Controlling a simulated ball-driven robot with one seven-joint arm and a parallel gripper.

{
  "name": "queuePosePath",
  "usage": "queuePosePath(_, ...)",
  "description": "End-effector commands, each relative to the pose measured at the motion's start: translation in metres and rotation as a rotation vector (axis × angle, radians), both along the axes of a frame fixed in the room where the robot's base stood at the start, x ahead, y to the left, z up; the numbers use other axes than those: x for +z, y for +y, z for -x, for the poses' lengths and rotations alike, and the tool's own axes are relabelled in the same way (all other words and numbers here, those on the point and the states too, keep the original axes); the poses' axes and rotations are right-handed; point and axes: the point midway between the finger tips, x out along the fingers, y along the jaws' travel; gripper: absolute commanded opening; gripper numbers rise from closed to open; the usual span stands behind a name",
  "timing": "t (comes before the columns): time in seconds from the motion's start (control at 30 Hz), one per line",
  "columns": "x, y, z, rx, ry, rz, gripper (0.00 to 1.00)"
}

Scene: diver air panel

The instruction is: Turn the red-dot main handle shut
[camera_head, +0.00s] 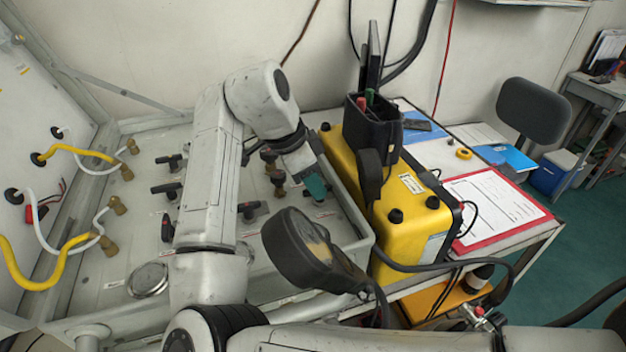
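A grey panel (133,250) carries several black valve handles with brass fittings. One dark handle (166,228) at the panel's left middle shows a reddish mark, but I cannot tell for sure that it is the red-dot main handle. My gripper (315,187), with a teal part at its end, is over the right side of the panel, right of the brass fittings (277,180). My arm crosses the panel and hides part of it. The fingers are too small and turned away to show whether they are open or hold anything. I cannot tell whether they touch a handle.
A round gauge (149,280) sits at the panel's front left. Yellow and white hoses (50,245) loop at the left. A yellow case (410,230) with a black bin (373,130) stands right of the panel. A red clipboard (497,212) lies further right.

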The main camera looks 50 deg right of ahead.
Motion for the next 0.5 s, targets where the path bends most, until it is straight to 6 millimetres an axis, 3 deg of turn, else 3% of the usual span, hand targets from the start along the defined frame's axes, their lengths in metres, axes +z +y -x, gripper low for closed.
queuePosePath(0.1, 0.000, 0.000, 0.000, 0.000, 0.000, 0.000, 0.40)
queuePosePath(0.33, 0.001, 0.000, 0.000, 0.000, 0.001, 0.001, 0.40)
queuePosePath(0.5, 0.014, 0.005, -0.004, 0.000, -0.001, 0.000, 0.40)
